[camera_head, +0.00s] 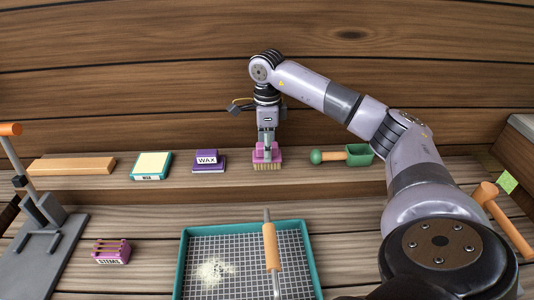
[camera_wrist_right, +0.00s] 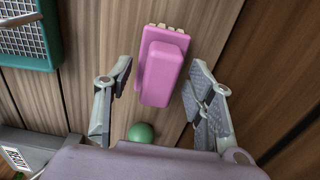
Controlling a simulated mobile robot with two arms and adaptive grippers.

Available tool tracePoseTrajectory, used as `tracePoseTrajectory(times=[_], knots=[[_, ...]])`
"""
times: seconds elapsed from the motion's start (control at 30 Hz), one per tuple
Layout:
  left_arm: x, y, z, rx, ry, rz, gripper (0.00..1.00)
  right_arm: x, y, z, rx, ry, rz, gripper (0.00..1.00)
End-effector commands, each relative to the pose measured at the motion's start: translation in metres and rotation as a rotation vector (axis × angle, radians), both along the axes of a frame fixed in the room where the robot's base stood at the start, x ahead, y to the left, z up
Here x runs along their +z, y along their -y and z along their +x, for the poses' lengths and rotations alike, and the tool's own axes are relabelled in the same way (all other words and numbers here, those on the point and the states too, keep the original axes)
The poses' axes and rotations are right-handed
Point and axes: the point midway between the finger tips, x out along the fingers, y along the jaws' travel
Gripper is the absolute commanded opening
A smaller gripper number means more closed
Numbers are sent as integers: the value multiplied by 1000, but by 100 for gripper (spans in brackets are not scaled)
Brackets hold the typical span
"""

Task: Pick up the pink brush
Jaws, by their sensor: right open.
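The pink brush (camera_head: 267,156) stands bristles down on the raised wooden shelf, near the middle in the head view. My right gripper (camera_head: 266,148) points down right over it. In the right wrist view the pink brush (camera_wrist_right: 161,68) lies between the two spread fingers of the right gripper (camera_wrist_right: 160,92), with a gap visible on each side. The fingers are open and hold nothing. My left gripper does not show in either view.
A green scoop (camera_head: 345,155) lies just right of the brush, its round knob (camera_wrist_right: 141,132) close by. A purple wax block (camera_head: 208,161) sits left. A teal-rimmed grid tray (camera_head: 184,262) stands in front. The wooden wall rises close behind.

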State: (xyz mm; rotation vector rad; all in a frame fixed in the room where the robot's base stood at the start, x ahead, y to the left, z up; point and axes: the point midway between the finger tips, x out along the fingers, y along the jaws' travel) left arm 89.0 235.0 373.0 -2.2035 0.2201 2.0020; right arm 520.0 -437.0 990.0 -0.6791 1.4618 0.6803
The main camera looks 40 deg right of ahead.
Motion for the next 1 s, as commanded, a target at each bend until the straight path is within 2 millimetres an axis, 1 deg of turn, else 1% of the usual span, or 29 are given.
tracePoseTrajectory(times=[0.23, 0.27, 1.0], knots=[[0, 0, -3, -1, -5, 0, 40, -3, 0, 0, 0, 0, 0, 50], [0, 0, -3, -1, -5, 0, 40, -3, 0, 0, 0, 0, 0, 49], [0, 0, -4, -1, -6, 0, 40, -2, 0, 0, 0, 0, 0, 0]])
